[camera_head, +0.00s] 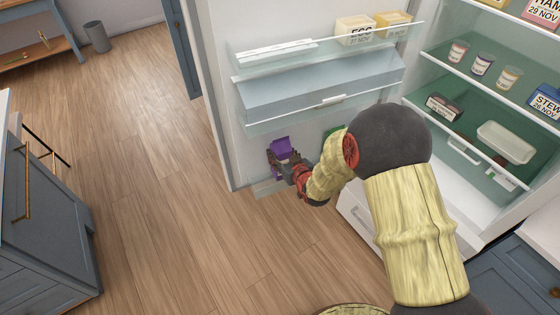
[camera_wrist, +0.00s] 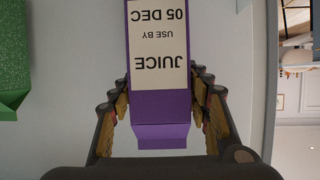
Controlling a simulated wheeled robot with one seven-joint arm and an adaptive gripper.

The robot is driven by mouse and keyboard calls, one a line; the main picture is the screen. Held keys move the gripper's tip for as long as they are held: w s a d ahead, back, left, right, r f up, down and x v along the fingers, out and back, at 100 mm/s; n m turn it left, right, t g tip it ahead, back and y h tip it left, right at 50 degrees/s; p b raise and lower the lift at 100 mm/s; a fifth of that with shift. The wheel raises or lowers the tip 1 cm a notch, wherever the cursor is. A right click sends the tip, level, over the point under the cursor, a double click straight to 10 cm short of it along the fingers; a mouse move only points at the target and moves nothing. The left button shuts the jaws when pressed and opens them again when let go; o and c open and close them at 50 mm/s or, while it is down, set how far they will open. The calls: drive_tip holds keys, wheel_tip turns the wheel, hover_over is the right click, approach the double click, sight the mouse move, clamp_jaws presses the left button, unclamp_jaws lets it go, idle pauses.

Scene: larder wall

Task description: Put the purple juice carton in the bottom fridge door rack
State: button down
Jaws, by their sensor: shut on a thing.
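The purple juice carton (camera_head: 281,149) is at the lower part of the open fridge door in the head view. In the wrist view the carton (camera_wrist: 161,102) shows a cream label with "JUICE, USE BY 05 DEC", upside down in the picture. My gripper (camera_head: 285,163) is shut on the carton, with one finger on each side; in the wrist view the fingers (camera_wrist: 162,105) flank it. The bottom fridge door rack (camera_head: 268,188) shows as a clear strip below the carton. My gripper hides part of the rack, and I cannot tell whether the carton touches it.
A green carton (camera_head: 333,131) stands to the right, partly behind my arm; it also shows in the wrist view (camera_wrist: 12,75). Upper door racks (camera_head: 262,57) hold egg and butter boxes (camera_head: 357,29). A fridge drawer (camera_head: 358,215) stands at right.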

drive_tip(key=shift+w+a+f, duration=0.25)
drive_tip(key=shift+f, duration=0.05)
drive_tip(key=shift+f+b, duration=0.4)
drive_tip(key=shift+f, duration=1)
drive_tip(key=shift+f, duration=0.15)
drive_tip(key=c, duration=0.9)
unclamp_jaws()
drive_tip(key=shift+s+f, duration=0.1)
drive_tip(key=shift+d, duration=0.1)
drive_tip(key=shift+r, duration=0.2)
drive_tip(key=p+v, duration=0.1)
drive_tip(key=v, duration=1.1)
drive_tip(key=shift+p, duration=0.3)
